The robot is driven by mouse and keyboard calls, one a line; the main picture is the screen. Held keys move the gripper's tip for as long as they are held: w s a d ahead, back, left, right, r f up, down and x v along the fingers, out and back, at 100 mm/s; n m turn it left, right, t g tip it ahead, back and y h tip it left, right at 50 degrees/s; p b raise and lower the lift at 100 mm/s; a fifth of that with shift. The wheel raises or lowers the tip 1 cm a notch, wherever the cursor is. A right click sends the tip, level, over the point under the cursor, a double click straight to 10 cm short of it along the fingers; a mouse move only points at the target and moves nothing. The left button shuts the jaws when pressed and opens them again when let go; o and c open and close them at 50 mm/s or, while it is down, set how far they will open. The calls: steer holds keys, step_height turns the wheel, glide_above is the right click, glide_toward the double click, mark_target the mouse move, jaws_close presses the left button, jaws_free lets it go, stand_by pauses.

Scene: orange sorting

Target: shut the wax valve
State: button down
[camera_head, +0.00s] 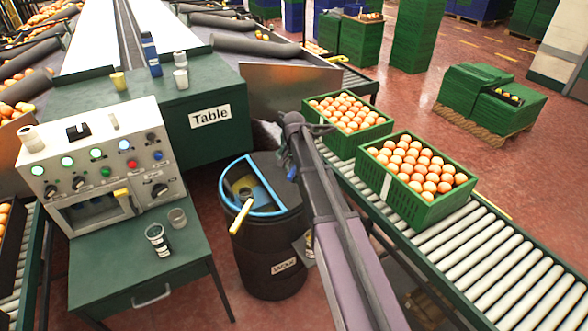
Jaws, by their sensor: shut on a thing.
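A black barrel (270,274) labelled "WAX" stands right of the green desk. It has a blue rim at its partly open top, and a yellow-handled tool (241,216) leans out over its front left edge. A small pale part (309,243) shows low at the barrel's right side, largely behind my arm; I cannot tell whether it is the wax valve. My arm rises from the bottom right to a joint above the barrel's right side. Dark and blue wrist parts show just left of the arm. My gripper's fingertips are hidden, and so is whatever they touch.
Two green crates of oranges (346,111) (416,178) stand on the roller conveyor (484,258) to the right.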

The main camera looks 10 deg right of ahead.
steer(key=m, duration=0.3)
steer(key=shift+a+m, duration=0.1)
steer(key=shift+m, duration=2.3)
steer(key=c, duration=0.6)
jaws_free()
steer(key=shift+w, duration=0.1)
steer(key=shift+o, duration=0.2)
steer(key=shift+n, duration=0.3)
